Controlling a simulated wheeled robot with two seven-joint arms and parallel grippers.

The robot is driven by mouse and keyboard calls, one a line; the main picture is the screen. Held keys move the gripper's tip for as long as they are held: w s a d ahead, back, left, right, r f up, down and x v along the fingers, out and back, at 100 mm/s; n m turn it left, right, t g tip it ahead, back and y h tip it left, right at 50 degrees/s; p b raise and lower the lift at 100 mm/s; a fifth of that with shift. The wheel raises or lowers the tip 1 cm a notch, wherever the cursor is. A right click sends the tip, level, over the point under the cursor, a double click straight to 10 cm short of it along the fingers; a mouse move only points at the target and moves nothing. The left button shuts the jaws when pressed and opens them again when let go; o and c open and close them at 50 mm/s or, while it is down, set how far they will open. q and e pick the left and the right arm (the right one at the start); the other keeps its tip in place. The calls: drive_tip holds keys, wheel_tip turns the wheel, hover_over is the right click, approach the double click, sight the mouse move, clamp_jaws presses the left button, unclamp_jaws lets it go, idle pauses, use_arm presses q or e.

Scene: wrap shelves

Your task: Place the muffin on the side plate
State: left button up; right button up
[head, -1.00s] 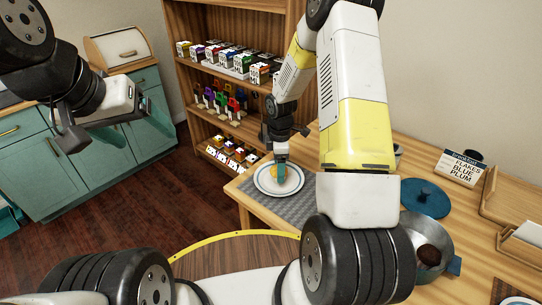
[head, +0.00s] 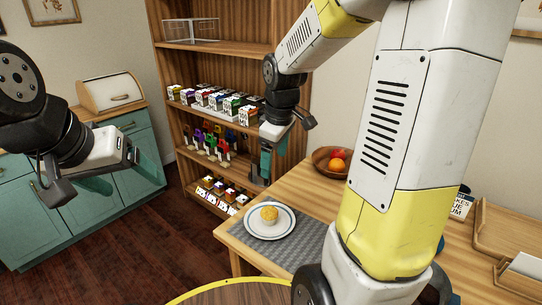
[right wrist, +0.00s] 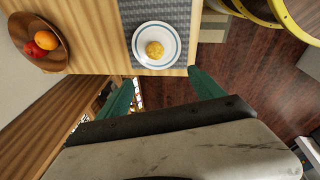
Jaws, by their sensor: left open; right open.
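The muffin (head: 269,214) is golden and sits upright on the white side plate (head: 287,228) with a blue ring, which lies on a grey woven mat. The right wrist view also shows the muffin (right wrist: 155,50) on the plate (right wrist: 140,47). My right gripper (head: 262,168) is raised beyond the plate, apart from it, near the shelves. In the right wrist view its two teal fingers (right wrist: 160,92) are spread with nothing between them. My left gripper (head: 112,190) is at the far left, away from the table, open and empty.
A wooden bowl (head: 325,166) with red and orange fruit stands at the table's back. The shelf unit (head: 221,105) with boxes stands behind the table. The grey mat (head: 263,250) is otherwise clear. My right arm hides much of the table's right side.

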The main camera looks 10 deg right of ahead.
drive_tip(key=s+a+r+m+t+y, duration=0.1)
drive_tip(key=s+r+m, duration=0.3)
drive_tip(key=s, duration=0.4)
drive_tip(key=s+a+r+m+t, duration=0.1)
drive_tip(key=s+r+m+t, duration=0.1)
drive_tip(key=s+r+m, duration=0.3)
drive_tip(key=shift+s+r+t+y, duration=0.3)
drive_tip(key=shift+s+y, duration=0.1)
drive_tip(key=shift+s, duration=1.15)
drive_tip(key=shift+a, duration=0.1)
